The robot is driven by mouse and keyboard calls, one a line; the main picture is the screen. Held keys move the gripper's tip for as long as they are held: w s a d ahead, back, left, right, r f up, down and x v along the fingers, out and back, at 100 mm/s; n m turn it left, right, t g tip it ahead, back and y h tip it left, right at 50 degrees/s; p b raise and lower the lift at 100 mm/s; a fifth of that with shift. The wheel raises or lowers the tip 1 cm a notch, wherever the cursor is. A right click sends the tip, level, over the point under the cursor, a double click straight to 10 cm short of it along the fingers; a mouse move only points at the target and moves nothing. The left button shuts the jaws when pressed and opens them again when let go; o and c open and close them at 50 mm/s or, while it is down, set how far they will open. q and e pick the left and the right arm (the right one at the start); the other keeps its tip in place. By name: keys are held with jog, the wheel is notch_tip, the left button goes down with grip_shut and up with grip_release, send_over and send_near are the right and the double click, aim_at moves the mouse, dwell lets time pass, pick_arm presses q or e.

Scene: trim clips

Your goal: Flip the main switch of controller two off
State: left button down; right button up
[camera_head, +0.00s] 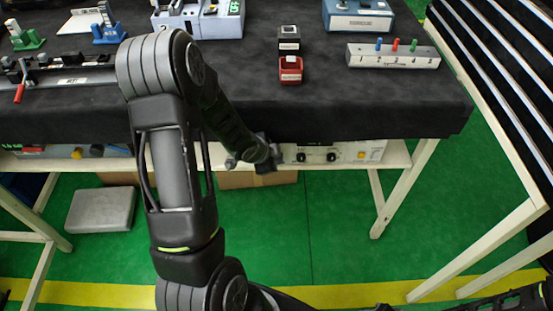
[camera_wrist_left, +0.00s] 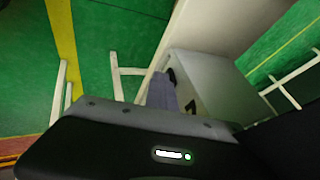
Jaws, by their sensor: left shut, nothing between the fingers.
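Under the table, on the shelf, a pale controller unit (camera_head: 352,152) shows dark round knobs and a yellow knob at its right. Another unit (camera_head: 60,152) with a yellow knob sits on the shelf at the left. I cannot read which is controller two, nor make out a main switch. My left gripper (camera_head: 264,160) is shut and empty at the table's front edge, left of the right-hand unit's knobs; contact cannot be told. In the left wrist view, a grey box (camera_wrist_left: 212,88) with dark handles lies beyond my gripper's body. My right gripper is out of view.
The dark tabletop (camera_head: 400,105) overhangs the shelf. It carries a red block (camera_head: 291,70), a black block (camera_head: 289,40) and a grey strip with coloured pegs (camera_head: 393,56). A grey case (camera_head: 101,209) lies on the green floor. A dark slatted rack stands at the right.

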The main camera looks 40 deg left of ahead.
pick_arm(q)
jog(key=shift+w+a+r, duration=0.1)
jog(key=shift+r, duration=0.1)
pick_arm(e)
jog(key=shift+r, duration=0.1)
pick_arm(q)
jog(key=shift+r+p, duration=0.75)
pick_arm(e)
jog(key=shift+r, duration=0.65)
